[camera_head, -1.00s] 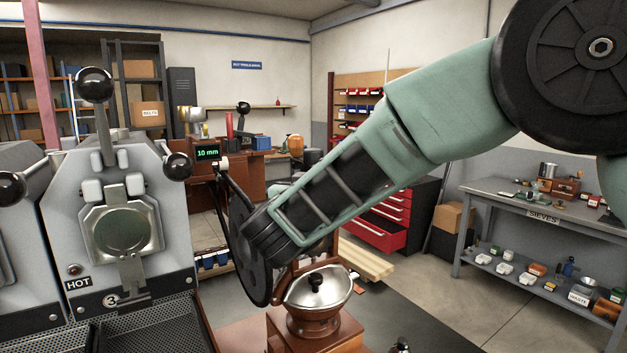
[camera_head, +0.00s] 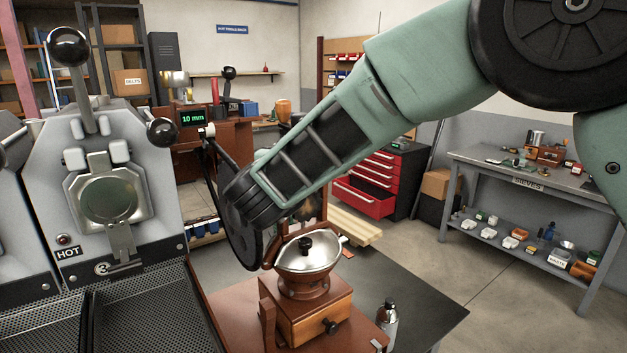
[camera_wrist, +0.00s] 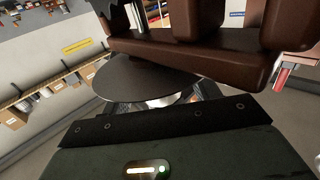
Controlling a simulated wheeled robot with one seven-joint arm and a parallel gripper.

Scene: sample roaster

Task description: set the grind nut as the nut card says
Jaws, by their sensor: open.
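A grinder (camera_head: 305,308) stands on the bench, with a reddish-brown wooden base, a drawer with a dark knob and a silver domed lid (camera_head: 310,258) with a black knob. I cannot make out its grind nut or a nut card. A small display (camera_head: 193,118) reads "10 mm" in green. My arm reaches down left to just behind the grinder, where its end is hidden in the head view. In the wrist view my gripper (camera_wrist: 165,98) is open, facing a dark round disc (camera_wrist: 145,75) and brown parts (camera_wrist: 190,52); its fingers are mostly hidden.
A grey roaster (camera_head: 110,190) marked HOT and 3 stands close at the left, with perforated trays (camera_head: 140,310) below. A small bottle (camera_head: 387,320) stands right of the grinder. A grey table (camera_head: 510,175) labelled SIEVES is farther right.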

